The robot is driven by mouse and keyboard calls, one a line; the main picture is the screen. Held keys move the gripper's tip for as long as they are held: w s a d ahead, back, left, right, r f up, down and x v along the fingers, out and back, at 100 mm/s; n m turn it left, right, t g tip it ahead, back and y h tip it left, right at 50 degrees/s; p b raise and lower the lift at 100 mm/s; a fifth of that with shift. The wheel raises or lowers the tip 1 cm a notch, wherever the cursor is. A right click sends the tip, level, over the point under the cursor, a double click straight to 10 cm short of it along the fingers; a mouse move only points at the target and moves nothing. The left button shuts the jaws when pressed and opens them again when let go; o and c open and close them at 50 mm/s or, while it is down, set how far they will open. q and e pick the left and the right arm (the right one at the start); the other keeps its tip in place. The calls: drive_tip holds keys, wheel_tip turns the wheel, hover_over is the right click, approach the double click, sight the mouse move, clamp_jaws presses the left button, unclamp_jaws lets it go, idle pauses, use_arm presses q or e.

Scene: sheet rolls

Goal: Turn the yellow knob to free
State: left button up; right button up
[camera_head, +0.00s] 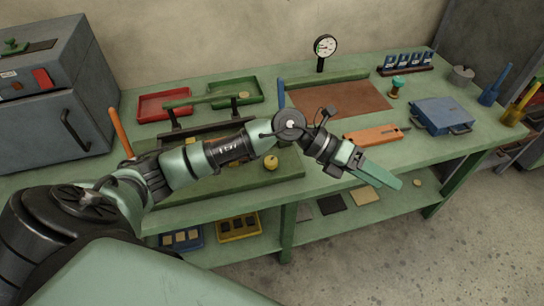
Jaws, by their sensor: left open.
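A yellow knob (271,163) sits at the front right of a green roller machine (239,187) on the bench. My left arm crosses over the machine and hides much of its middle, but the knob shows just below the arm. My left gripper (388,181) is to the right of the knob, well apart from it, over the front edge of the bench. It points right and slightly down, is open, and holds nothing visible. My right gripper is not in view.
An orange lever (120,132) and a blue lever (281,94) stand up at the machine. A grey cabinet (58,124) stands at the left. Red and green trays (163,106) are behind the machine.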

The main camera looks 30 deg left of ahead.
use_arm(q)
drive_tip(key=w+a+f+m+g+y, duration=0.1)
drive_tip(key=a+f+y, duration=0.2)
drive_tip(key=a, duration=0.3)
drive_tip(key=w+a+f+m+g+y, duration=0.1)
drive_tip(key=a+f+y, duration=0.25)
drive_tip(key=a, duration=0.25)
drive_tip(key=n+g+y, duration=0.1)
drive_tip(key=y, duration=0.6)
hover_over(272, 160)
drive_tip(key=shift+w+d+r+h, duration=0.1)
drive_tip(key=shift+r+h, duration=0.15)
drive_tip(key=shift+r, duration=0.15)
drive_tip(key=shift+a+f, duration=0.2)
drive_tip(key=shift+a, duration=0.05)
wheel_tip(272, 160, down, 7)
drive_tip(key=shift+d+f+p, duration=0.1)
drive_tip(key=shift+p, duration=0.8)
drive_tip(key=shift+c, duration=0.2)
clamp_jaws()
